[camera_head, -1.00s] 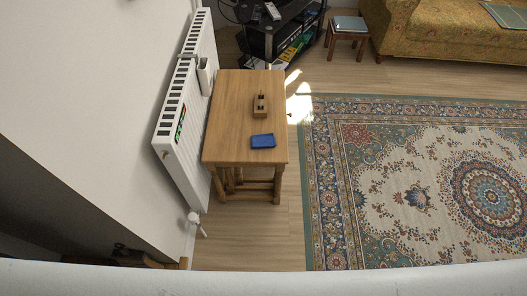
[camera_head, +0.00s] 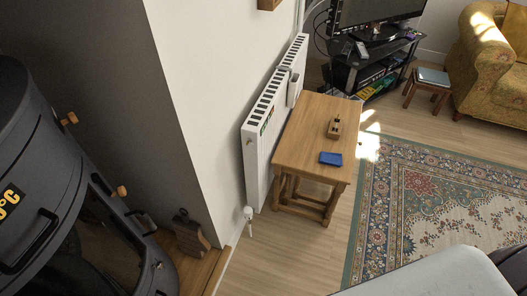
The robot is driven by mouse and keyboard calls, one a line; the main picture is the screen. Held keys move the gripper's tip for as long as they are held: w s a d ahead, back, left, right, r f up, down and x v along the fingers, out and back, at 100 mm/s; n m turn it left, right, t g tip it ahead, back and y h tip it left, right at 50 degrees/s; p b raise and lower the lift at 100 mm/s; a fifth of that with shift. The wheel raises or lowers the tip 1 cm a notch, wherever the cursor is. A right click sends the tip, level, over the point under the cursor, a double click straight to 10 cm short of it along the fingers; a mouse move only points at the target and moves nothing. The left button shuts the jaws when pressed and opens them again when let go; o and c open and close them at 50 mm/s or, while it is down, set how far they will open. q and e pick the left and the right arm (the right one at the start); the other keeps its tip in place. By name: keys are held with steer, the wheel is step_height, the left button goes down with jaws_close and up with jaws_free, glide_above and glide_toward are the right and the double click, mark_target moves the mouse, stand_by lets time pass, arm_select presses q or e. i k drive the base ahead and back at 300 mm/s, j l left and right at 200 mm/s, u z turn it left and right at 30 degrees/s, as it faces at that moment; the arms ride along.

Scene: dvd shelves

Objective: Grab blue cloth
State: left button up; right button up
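The blue cloth (camera_head: 331,158) is a small folded blue rectangle. It lies flat on the wooden side table (camera_head: 306,150), close to the table's near edge. Neither of my grippers shows in the head view, so I cannot see their state. A pale part of my own body fills the bottom right corner, well apart from the table.
A white radiator (camera_head: 262,150) runs along the table's left side. A dark stove (camera_head: 40,180) is at the left. Free floor (camera_head: 290,245) and a patterned rug (camera_head: 430,200) lie in front and right.

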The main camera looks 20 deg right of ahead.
mark_target(332, 159)
steer(key=l+u, duration=0.25)
steer(key=u, duration=0.2)
steer(key=i+l+u, duration=0.1)
steer(key=l+u, duration=0.2)
steer(key=u, duration=0.2)
steer(key=l+u, duration=0.3)
steer(key=u, duration=0.15)
steer(key=l+u, duration=0.25)
steer(key=u, duration=0.2)
steer(key=k, duration=0.05)
